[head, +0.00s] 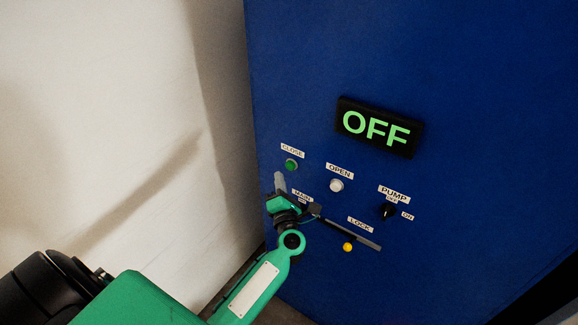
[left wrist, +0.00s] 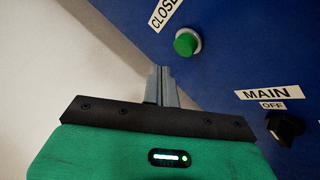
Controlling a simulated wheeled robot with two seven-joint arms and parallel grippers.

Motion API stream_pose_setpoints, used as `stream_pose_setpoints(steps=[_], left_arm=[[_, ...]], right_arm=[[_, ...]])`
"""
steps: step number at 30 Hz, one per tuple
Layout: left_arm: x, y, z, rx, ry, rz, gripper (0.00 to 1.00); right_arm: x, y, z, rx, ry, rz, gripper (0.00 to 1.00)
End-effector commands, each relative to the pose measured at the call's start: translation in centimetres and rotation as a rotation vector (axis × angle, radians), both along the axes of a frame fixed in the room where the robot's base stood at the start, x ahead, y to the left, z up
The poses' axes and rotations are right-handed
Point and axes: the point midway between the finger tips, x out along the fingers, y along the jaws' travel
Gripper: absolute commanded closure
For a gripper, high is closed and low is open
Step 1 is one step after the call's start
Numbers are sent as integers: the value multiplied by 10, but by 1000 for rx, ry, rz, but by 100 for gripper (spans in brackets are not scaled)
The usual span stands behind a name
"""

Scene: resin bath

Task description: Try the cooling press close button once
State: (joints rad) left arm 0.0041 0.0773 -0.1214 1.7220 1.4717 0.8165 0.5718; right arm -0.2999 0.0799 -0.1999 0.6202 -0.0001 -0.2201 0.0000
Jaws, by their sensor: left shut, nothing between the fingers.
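The green close button (head: 291,165) sits under its CLOSE label on the blue cabinet front. In the left wrist view the close button (left wrist: 187,42) stands out from the panel, above and right of my fingertips. My left gripper (head: 280,180) is shut and empty, with its fingertips just below and left of the button in the head view. In the left wrist view the shut fingers (left wrist: 162,76) show apart from the button in the picture; I cannot tell the depth between them. My right gripper is not in view.
A display (head: 378,127) reads OFF. A pale wall (head: 110,110) lies left.

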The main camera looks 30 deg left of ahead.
Motion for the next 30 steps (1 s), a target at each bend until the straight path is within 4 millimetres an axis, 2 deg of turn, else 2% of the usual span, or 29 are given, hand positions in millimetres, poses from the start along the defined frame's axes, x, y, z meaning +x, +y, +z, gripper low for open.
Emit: stream_pose_setpoints(steps=[6,10,30], left_arm=[[-22,2,1,1,2,0,100],[-30,2,1,1,1,0,100],[-30,2,0,0,0,0,100]], right_arm=[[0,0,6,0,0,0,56],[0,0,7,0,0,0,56],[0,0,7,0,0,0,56]])
